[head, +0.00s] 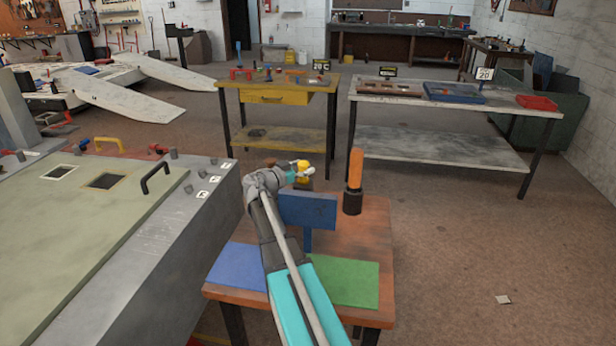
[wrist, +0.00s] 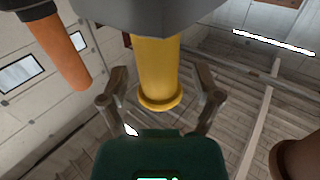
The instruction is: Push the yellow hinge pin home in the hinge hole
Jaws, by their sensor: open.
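The yellow hinge pin (wrist: 159,72) shows in the wrist view, which looks upside down. Its collared end points toward the bottom of the picture, and its other end meets a dark grey block (wrist: 150,15). The hinge hole itself is hidden. My gripper (wrist: 160,98) is open, with one finger on each side of the pin's collared end and gaps on both sides. In the head view, the yellow pin (head: 303,165) shows small beside my gripper (head: 301,174), behind the blue panel (head: 308,210) on the wooden bench. I cannot tell how deep the pin sits.
An orange handle on a dark base (head: 355,170) stands right of my gripper; it also shows at upper left in the wrist view (wrist: 62,55). A blue mat (head: 237,267) and a green mat (head: 347,281) lie on the bench (head: 372,235). A large grey cabinet (head: 190,235) stands left.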

